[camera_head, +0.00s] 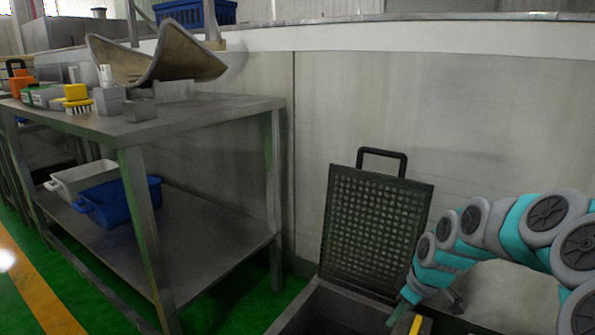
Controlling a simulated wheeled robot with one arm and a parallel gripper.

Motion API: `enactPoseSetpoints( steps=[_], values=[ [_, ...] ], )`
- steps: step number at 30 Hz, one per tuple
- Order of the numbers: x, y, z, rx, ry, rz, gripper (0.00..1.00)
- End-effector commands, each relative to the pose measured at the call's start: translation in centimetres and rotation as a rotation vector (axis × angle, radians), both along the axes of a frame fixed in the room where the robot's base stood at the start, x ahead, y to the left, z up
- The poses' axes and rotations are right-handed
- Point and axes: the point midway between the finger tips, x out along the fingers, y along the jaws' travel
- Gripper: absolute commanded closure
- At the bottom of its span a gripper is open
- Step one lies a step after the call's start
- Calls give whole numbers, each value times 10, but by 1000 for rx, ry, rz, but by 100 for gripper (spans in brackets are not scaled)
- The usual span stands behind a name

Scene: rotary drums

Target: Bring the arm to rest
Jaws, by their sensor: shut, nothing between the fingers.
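My arm (480,235), teal and grey, enters from the right edge and bends down toward an open metal box (305,310) at the bottom of the view. My gripper (396,317) is at the arm's lower end, small and partly hard to make out, over the box's opening. It is shut and empty. The box's perforated lid (375,230), with a black handle, stands raised against the wall, just behind and left of the arm.
A steel table (200,115) on the left holds a curved metal tray (155,60), brushes and small blocks. Its lower shelf carries a blue bin (120,200) and a white bin (85,178). A yellow piece (416,325) shows beside my gripper. A pale wall stands behind.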

Motion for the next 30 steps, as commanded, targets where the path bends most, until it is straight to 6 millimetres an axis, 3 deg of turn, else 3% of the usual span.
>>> enactPoseSetpoints(
  steps=[1,3,9,13,21,25,30],
  values=[
    [-17,17,26,-8,21,-4,100],
    [-39,36,47,-16,54,-31,100],
    [-115,74,94,-66,164,-136,100],
    [-167,87,117,-110,226,-239,100],
    [-271,91,147,-205,342,-509,100],
    [-305,89,152,-230,376,-617,100],
    [-323,88,153,-242,394,-688,100]
  ],
)
